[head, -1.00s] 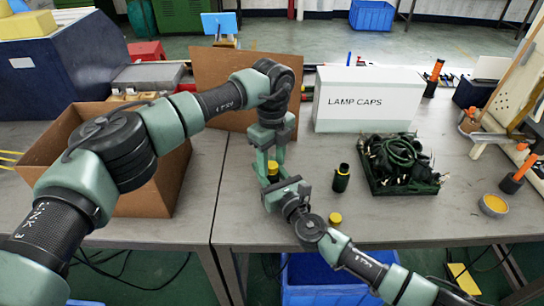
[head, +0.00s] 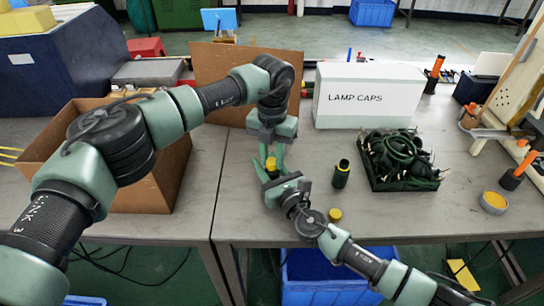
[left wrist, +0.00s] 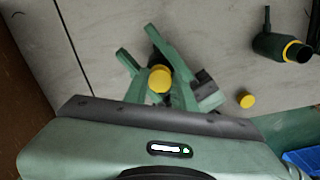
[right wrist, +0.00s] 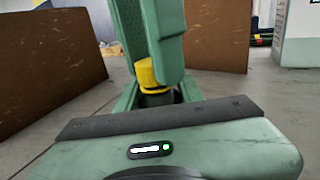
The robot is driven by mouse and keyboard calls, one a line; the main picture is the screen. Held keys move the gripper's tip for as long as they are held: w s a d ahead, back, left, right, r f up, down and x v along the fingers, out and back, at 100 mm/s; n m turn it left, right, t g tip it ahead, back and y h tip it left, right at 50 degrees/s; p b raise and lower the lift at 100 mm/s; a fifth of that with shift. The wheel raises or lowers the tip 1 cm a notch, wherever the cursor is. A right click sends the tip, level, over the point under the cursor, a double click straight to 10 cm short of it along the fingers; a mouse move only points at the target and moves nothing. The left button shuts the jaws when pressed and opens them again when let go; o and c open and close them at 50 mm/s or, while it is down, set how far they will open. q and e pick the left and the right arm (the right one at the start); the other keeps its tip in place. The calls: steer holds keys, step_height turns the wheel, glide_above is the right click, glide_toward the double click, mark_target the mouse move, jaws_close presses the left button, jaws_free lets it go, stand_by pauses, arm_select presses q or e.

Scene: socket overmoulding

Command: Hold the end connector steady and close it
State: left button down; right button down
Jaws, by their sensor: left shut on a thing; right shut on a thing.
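The end connector is upright between my two grippers, above the near part of the table; its yellow cap (head: 270,164) shows on top. In the left wrist view the cap (left wrist: 160,78) sits between the fingers. In the right wrist view the cap (right wrist: 147,75) sits on a dark body (right wrist: 155,99). My left gripper (head: 271,158) comes from above and is shut on the yellow cap. My right gripper (head: 269,174) comes from the near side and is shut on the dark body, which the fingers mostly hide.
Another dark green connector (head: 341,174) with a yellow ring stands to the right, and a loose yellow cap (head: 334,215) lies near the front edge. A tray of cables (head: 402,184), a white LAMP CAPS box (head: 368,97) and a cardboard box (head: 178,178) stand around.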

arm_select(q)
steer(key=m, duration=1.4)
steer(key=shift+m, duration=0.4)
steer(key=m, duration=0.3)
steer(key=c, duration=1.1)
jaws_free()
step_height(320, 180, up, 12)
